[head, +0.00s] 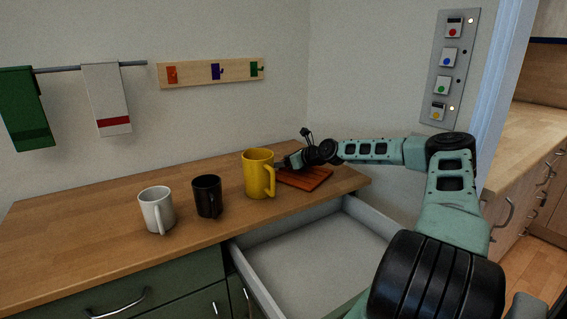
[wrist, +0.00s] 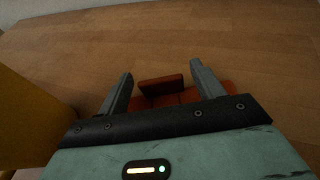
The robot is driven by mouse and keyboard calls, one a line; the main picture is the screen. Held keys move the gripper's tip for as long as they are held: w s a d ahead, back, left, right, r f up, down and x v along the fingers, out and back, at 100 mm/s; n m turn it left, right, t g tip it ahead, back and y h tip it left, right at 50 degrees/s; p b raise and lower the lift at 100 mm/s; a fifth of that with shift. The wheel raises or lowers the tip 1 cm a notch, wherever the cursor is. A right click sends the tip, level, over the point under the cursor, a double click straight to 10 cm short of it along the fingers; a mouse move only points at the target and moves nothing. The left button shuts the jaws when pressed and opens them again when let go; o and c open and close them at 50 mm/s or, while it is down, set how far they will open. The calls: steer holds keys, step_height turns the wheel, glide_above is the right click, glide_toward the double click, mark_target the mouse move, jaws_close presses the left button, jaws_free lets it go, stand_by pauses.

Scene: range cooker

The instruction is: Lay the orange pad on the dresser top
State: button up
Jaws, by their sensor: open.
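The orange pad (head: 306,178) is a flat reddish-orange slab lying on the wooden dresser top (head: 105,215), near its right end and behind the open drawer. In the wrist view the pad (wrist: 161,86) shows a raised block standing between my gripper's two fingers, with flat orange surface below it. My gripper (head: 283,166) is at the pad's left edge in the head view. In the wrist view my gripper (wrist: 161,78) is open, with a finger on each side of the raised block and gaps visible. The gripper body hides part of the pad.
A yellow mug (head: 257,174) stands close left of my gripper; black (head: 207,196) and white (head: 156,210) mugs stand further left. An open, empty drawer (head: 318,260) juts out below the dresser top. Towels, hooks and a button panel (head: 449,68) are on the walls.

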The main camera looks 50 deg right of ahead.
step_height(320, 180, up, 4)
steer(key=r, duration=0.1)
glide_above(310, 175)
steer(key=shift+w+f+b, duration=0.1)
steer(key=shift+f+b, duration=0.15)
steer(key=shift+b, duration=0.15)
